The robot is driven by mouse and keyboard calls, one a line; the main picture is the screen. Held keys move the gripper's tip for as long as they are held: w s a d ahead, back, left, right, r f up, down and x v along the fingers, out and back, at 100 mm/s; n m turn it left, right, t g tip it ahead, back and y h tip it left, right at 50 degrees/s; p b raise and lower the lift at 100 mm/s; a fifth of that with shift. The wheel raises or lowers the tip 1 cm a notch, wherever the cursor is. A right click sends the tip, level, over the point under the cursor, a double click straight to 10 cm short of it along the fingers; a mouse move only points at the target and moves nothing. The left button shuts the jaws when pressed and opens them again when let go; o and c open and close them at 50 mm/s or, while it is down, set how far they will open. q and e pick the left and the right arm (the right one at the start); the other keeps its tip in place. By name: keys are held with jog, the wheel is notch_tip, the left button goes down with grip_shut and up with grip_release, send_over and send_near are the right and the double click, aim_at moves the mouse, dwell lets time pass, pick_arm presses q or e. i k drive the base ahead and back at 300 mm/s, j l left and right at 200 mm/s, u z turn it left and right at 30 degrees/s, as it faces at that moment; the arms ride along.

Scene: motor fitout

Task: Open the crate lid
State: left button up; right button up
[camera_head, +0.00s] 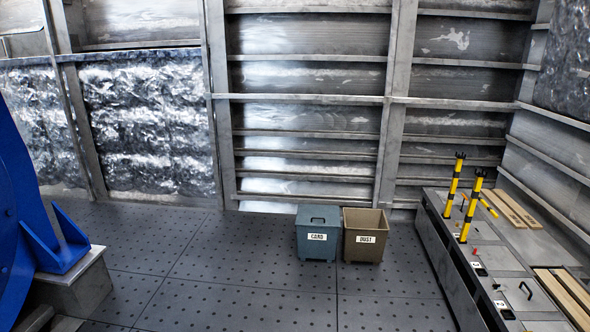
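No thing that I can surely call the crate is in view. Neither of my grippers is in view.
A brown, open-topped bin (364,250) marked "DUST" stands right beside the card bin. A long grey bench (446,262) with yellow-black posts (472,207) and wooden slats runs along the right. A blue structure (22,215) on a grey block (78,284) fills the left edge. The dotted floor (225,270) between is clear.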

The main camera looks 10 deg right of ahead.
aim_at(307, 215)
jog(key=i+l+z, duration=0.35)
jog(key=i, duration=0.15)
jog(key=i+l+z, duration=0.25)
jog(key=i+z, duration=0.15)
jog(key=i, duration=0.15)
jog(key=i+z, duration=0.35)
jog(key=i, duration=0.2)
jog(key=i+l+u, duration=0.2)
jog(key=i+u, duration=0.25)
jog(key=i, duration=0.35)
jog(key=i+l+u, duration=0.45)
jog(key=i, duration=0.35)
jog(key=i+l+u, duration=0.5)
jog(key=i+l, duration=0.2)
jog(key=l, duration=0.15)
